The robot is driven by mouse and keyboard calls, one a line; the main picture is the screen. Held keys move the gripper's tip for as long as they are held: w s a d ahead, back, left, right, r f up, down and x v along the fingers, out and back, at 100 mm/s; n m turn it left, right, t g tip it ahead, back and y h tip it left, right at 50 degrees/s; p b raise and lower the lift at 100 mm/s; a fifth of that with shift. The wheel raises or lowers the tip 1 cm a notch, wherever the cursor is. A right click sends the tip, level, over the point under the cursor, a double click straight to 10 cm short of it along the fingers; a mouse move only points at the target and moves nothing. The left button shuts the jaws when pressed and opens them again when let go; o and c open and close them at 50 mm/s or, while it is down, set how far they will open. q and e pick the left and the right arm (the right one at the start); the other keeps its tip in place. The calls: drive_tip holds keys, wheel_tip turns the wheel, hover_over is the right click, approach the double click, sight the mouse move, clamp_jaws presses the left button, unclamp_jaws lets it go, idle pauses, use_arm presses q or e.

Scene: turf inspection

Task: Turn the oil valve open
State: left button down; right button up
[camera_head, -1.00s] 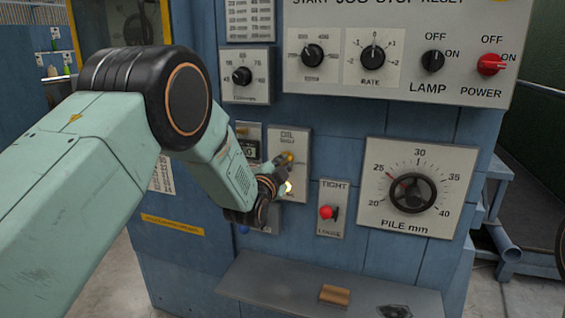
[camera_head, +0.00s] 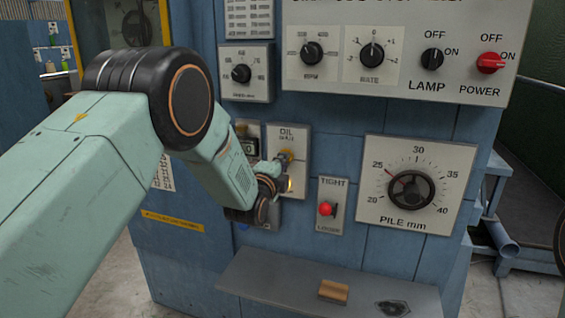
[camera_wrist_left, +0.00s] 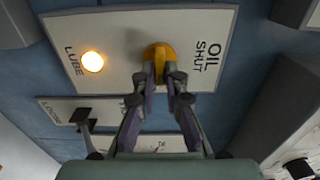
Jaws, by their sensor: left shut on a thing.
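The oil valve is a small yellow handle (camera_head: 287,154) on a pale plate (camera_head: 296,139) marked OIL in the head view. The wrist view shows its yellow handle (camera_wrist_left: 157,54) close up, beside the words OIL SHUT. My left gripper (camera_wrist_left: 163,78) is shut on the handle, with one finger on each side of its near end. In the head view my left gripper (camera_head: 281,163) reaches the plate from the left and hides part of it. My right gripper is not in view.
A lit lamp (camera_wrist_left: 92,62) marked LUBE is on the same plate. A red-knobbed TIGHT/LOOSE lever (camera_head: 326,209) and a PILE dial (camera_head: 410,188) are to the right. Below, a grey shelf (camera_head: 270,280) juts out with a brown block (camera_head: 333,291) on it.

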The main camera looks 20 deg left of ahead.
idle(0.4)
use_arm(q)
drive_tip(key=c, duration=1.4)
unclamp_jaws()
drive_tip(key=shift+s, duration=0.1)
drive_tip(key=s, duration=1.1)
drive_tip(key=shift+s+a, duration=0.25)
drive_tip(key=shift+s, duration=0.15)
